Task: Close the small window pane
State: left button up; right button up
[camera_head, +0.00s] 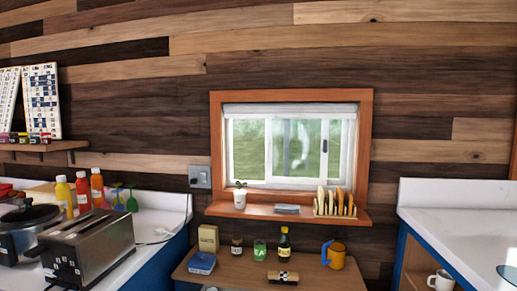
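The small window (247,145) is set in an orange-brown wooden frame (217,140) on the plank wall, near the middle of the head view. It has white inner framing and a pale rolled blind (290,109) along its top. A glass pane (305,150) fills its middle and right, with a white upright (268,148) left of centre and another (348,150) near the right side. I cannot tell for sure how far the pane stands open. Neither of my grippers shows in this view.
The sill (280,212) holds a potted plant (240,195), a small grey item and a toast rack (335,203). Below, a wooden surface (245,275) carries jars, a bottle and an orange mug (335,256). Counters flank it; a toaster (92,247) stands left, the right one (455,225) is mostly clear.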

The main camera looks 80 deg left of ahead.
aim_at(325, 124)
jog(key=u, duration=2.4)
